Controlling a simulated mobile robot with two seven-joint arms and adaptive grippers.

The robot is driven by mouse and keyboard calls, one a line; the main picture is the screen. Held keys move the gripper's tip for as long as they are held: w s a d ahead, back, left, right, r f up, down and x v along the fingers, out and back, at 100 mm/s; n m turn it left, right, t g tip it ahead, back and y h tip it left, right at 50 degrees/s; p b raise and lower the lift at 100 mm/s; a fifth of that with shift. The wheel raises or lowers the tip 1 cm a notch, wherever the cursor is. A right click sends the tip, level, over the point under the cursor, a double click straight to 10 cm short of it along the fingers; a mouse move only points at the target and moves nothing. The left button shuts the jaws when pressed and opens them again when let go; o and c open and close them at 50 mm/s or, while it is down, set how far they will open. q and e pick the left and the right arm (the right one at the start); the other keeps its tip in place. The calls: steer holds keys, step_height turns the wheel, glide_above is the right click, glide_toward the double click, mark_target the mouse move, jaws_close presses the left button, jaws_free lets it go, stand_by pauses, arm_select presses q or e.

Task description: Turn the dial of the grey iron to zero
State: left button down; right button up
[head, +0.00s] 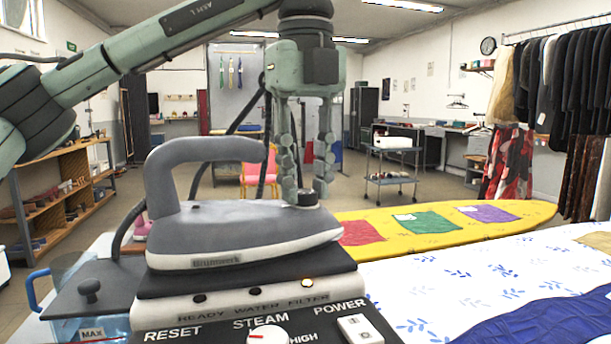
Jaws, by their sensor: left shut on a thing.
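The grey iron (225,225) rests on its steam station (140,285) in the foreground, its handle at the left and its tip pointing right. A small dark dial (307,198) stands on top of the iron near its tip. My left gripper (306,189) points straight down from above, with its fingertips on either side of the dial, and is shut on it. The dial's markings are too small to read, so its setting cannot be told. My right gripper is not in view.
The station's front has a steam knob (268,336) and a white power switch (359,328). A yellow ironing board (520,212) with colored cloths lies behind and right, beside a blue-patterned white surface (480,265). A blue-handled water tank (65,325) is at the left.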

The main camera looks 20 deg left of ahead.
mark_target(305, 192)
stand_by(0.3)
arm_select(q)
steer(key=c, duration=1.2)
jaws_free()
step_height(305, 192, up, 12)
steer(key=shift+r, duration=0.1)
